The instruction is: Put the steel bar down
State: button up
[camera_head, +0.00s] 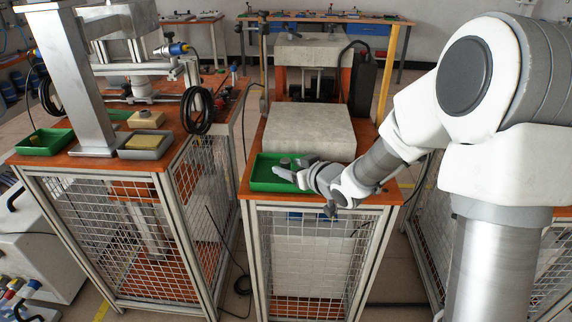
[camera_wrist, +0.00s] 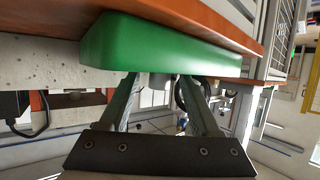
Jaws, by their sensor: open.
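The green tray (camera_head: 262,184) stands on the orange top of the middle bench, at its front left. My gripper (camera_head: 284,169) reaches over the tray from the right, with its fingers pointing left. In the wrist view, my gripper (camera_wrist: 160,78) is open, its two fingers apart just by the rim of the green tray (camera_wrist: 165,40). A small grey piece (camera_wrist: 158,80) shows between the fingertips at the tray's rim; it looks like the steel bar, mostly hidden by the tray wall. In the head view the bar is hard to separate from my fingers.
A concrete-coloured block (camera_head: 309,130) stands directly behind the tray. A black box (camera_head: 363,84) is further back. The left bench holds another green tray (camera_head: 45,142), a grey tray (camera_head: 146,145) and a metal column (camera_head: 82,85). A gap separates the two benches.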

jog(key=s+d+r+m+g+h+p, duration=0.1)
jog(key=s+d+r+m+h, duration=0.1)
jog(key=s+d+r+h, duration=0.35)
jog(key=s+d+r+m+h+p, duration=0.1)
jog(key=s+d+r+m+h, duration=0.15)
jog(key=s+d+r, duration=0.6)
jog(key=s+f+m+g, duration=0.1)
jog(key=s+g, duration=0.3)
jog(key=s, duration=1.4)
jog(key=shift+s+d+m+g+y, duration=0.3)
jog(key=shift+s+d+m+y, duration=0.1)
jog(key=shift+m, duration=0.25)
jog(key=shift+r, duration=0.1)
